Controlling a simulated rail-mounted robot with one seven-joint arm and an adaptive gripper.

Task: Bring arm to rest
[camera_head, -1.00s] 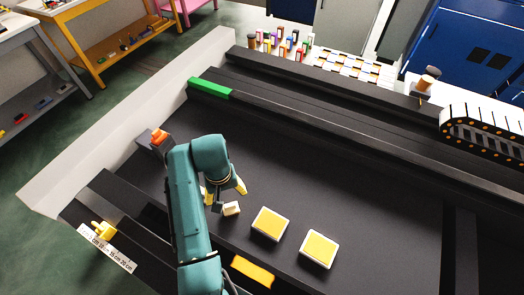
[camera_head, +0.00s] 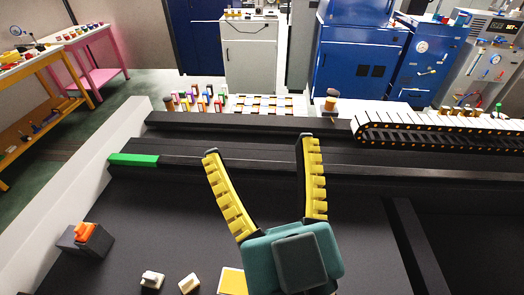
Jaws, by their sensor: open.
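My gripper (camera_head: 258,160) is in the middle of the view, above the black deck. Its two yellow ribbed fingers point away from me and stand wide apart, with nothing between them. The teal wrist is at the bottom middle and covers part of the deck. The rest of my arm is out of view.
On the black deck (camera_head: 170,225) sit an orange-topped block (camera_head: 88,238), two small whitish pieces (camera_head: 152,281) and a yellow-topped tile (camera_head: 231,283). A dark rail with a green block (camera_head: 133,160) crosses behind. Colored vials (camera_head: 200,100) and a cable chain (camera_head: 440,132) lie beyond.

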